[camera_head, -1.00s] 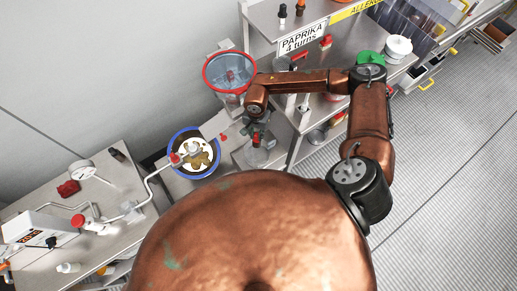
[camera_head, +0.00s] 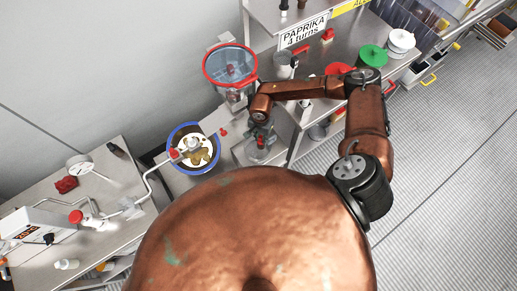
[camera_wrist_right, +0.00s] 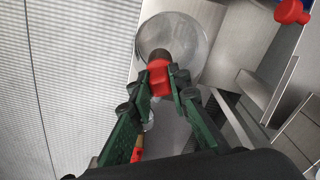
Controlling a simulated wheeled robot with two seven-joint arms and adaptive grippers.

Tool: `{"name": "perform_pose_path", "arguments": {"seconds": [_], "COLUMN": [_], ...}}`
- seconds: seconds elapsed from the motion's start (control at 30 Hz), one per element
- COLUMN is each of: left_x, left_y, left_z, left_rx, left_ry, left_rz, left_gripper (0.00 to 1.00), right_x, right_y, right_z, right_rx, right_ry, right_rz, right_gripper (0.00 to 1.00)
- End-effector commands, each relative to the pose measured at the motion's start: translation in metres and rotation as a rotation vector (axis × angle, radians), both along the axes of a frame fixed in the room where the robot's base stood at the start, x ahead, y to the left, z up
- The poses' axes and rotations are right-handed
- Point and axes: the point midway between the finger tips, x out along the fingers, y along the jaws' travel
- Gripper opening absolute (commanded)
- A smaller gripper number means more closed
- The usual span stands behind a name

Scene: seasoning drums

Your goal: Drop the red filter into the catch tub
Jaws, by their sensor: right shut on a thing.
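My right gripper (camera_wrist_right: 158,85) is shut on the red filter (camera_wrist_right: 159,76), a red piece with a dark round end, held between the green fingers. In the right wrist view the catch tub (camera_wrist_right: 193,30), a round clear-grey vessel, lies just beyond the filter, and the dark end overlaps its opening. In the head view my right gripper (camera_head: 261,137) is over the clear tub (camera_head: 258,155); the filter is small and mostly hidden there. I cannot tell whether the filter touches the tub. My left gripper is not in view.
A red-rimmed clear hopper (camera_head: 230,82) stands behind the gripper. A blue-rimmed drum (camera_head: 171,154) is to its left, with a bent crank arm nearby. A shelf with a PAPRIKA sign (camera_head: 304,31) stands to the right. Open floor (camera_head: 445,150) lies at the right.

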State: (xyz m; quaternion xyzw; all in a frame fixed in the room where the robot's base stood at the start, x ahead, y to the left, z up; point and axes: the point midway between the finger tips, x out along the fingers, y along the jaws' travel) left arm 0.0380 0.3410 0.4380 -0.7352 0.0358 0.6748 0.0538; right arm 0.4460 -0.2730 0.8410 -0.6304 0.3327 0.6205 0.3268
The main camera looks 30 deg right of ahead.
Motion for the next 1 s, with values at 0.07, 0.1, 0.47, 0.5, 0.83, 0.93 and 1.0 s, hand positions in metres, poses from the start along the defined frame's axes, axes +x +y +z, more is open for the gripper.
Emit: {"name": "perform_pose_path", "arguments": {"seconds": [0.07, 0.1, 0.47, 0.5, 0.83, 0.93, 1.0], "left_x": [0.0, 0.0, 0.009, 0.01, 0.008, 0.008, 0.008], "left_y": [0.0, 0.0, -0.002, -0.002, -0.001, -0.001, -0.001], "left_z": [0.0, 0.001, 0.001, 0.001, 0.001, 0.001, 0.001], "left_rx": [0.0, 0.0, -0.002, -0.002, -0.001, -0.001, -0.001], "left_ry": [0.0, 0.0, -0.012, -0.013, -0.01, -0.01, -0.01], "left_rz": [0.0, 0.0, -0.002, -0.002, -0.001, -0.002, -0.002], "left_gripper": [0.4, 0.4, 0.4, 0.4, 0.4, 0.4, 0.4], "right_x": [0.0, 0.0, 0.0, 0.0, 0.001, 0.002, 0.002], "right_y": [0.0, 0.0, 0.0, 0.0, -0.001, 0.0, 0.0], "right_z": [0.001, 0.001, 0.001, 0.001, 0.009, 0.024, 0.038], "right_rx": [0.001, 0.0, 0.0, 0.0, 0.0, 0.001, 0.0], "right_ry": [-0.001, 0.0, 0.0, 0.0, -0.001, -0.004, -0.005], "right_rz": [0.0, 0.0, 0.0, 0.0, 0.0, 0.001, 0.002], "right_gripper": [0.0, 0.0, 0.37, 0.37, 0.37, 0.37, 0.37]}}
